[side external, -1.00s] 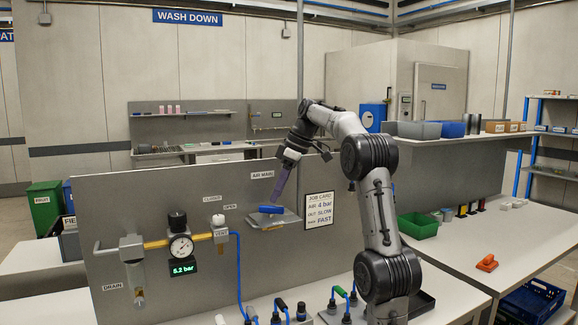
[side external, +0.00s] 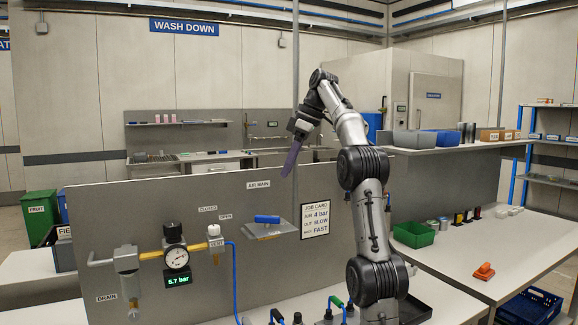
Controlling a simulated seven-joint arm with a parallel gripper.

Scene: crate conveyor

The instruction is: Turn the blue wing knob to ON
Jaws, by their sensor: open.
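The blue wing knob (side external: 267,219) sits on a grey plate (side external: 283,228) on the upright grey panel, under the AIR MAIN label (side external: 258,185). Its wing lies roughly level in the picture. I cannot read any ON mark at this size. My gripper (side external: 290,168) hangs above and to the right of the knob, clear of it, with its purple fingers pointing down. It is open and nothing shows between the fingers, which overlap from this side.
Left of the knob are a pressure gauge (side external: 177,258) with a green display (side external: 178,280) that seems to read 5.7 bar, a white-topped vent valve (side external: 214,231) and a drain bowl (side external: 128,283). A job card (side external: 315,220) hangs to the right. Air above the panel is free.

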